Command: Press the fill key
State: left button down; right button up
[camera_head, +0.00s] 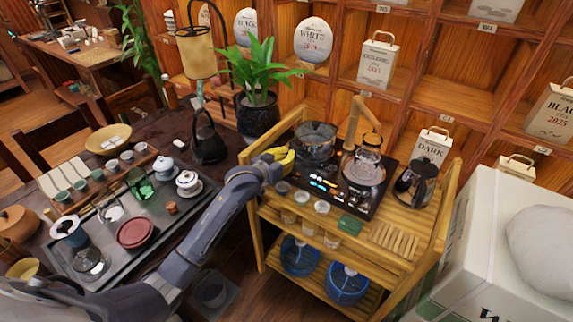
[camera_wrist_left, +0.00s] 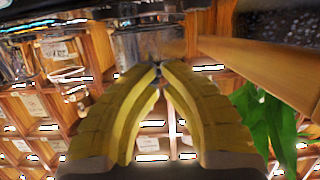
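The black control panel (camera_head: 350,190) lies on top of the wooden tea cart, with small lit blue, white and orange marks (camera_head: 322,183) on its left part. I cannot tell which mark is the fill key. My left gripper (camera_head: 287,158) has yellow fingers and is above the cart's left edge, left of and behind the lit marks, beside the glass pot (camera_head: 314,141). In the left wrist view my left gripper's fingertips (camera_wrist_left: 157,68) meet, with nothing visible between them. A glass vessel (camera_wrist_left: 148,45) shows just beyond the tips. My right gripper is not in view.
A kettle (camera_head: 366,167) stands on the panel's right part under a wooden-handled spout. Small cups (camera_head: 322,207) stand along the cart's front. A glass coffee pot (camera_head: 415,183) is on the right. A potted plant (camera_head: 258,112) stands behind the gripper. The cart's side rail (camera_wrist_left: 262,72) is close in the wrist view.

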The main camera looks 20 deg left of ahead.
pick_arm(q)
jog(key=shift+s+f, duration=0.2)
jog(key=shift+f, duration=1.65)
jog(key=shift+f, duration=0.8)
jog(key=shift+r, duration=0.45)
jog(key=r, duration=0.3)
jog(key=shift+s+a+r, duration=0.15)
jog(key=shift+s+r, duration=0.05)
jog(key=shift+s, duration=0.2)
jog(key=v, duration=0.9)
jog(key=shift+r, duration=0.1)
